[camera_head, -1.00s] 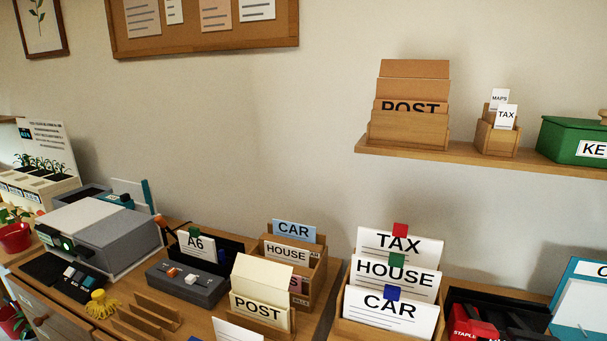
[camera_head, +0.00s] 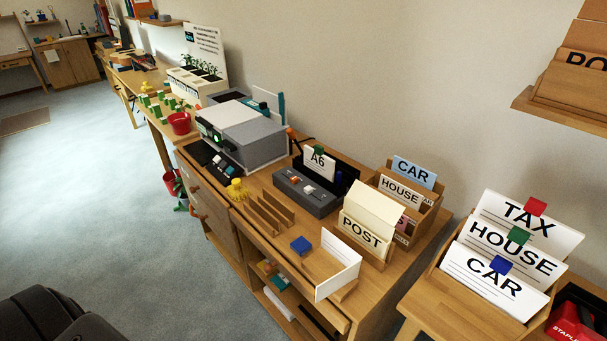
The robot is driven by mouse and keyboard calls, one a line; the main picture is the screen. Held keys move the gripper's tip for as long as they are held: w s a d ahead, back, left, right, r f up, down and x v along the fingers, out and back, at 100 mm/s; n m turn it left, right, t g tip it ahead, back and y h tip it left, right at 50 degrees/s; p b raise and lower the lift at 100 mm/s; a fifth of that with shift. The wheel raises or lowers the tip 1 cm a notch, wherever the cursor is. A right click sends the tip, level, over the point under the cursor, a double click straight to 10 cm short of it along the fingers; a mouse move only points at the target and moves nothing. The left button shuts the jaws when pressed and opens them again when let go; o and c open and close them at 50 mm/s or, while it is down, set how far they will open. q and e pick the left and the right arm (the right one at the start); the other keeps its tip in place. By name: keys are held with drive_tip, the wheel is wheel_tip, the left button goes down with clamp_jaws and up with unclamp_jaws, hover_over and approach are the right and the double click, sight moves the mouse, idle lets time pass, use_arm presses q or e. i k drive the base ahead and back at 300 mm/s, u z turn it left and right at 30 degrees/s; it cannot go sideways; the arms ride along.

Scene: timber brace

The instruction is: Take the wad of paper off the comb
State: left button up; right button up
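I cannot make out for sure a comb or a wad of paper on one. A low wooden rack with upright slats (camera_head: 270,214) stands empty on the middle desk. A grey boxy machine (camera_head: 253,140) stands farther left. Neither gripper shows in the head view.
A blue block (camera_head: 301,245) and a yellow tufted object (camera_head: 237,190) lie on the desk. A POST holder (camera_head: 361,234), a HOUSE box (camera_head: 400,193) and a TAX, HOUSE and CAR file rack (camera_head: 505,255) stand to the right. Open floor (camera_head: 85,205) lies left.

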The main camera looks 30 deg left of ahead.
sight(315, 159)
drive_tip(key=u, duration=0.5)
drive_tip(key=k, duration=1.1)
drive_tip(key=z, duration=0.65)
drive_tip(key=i, duration=1.25)
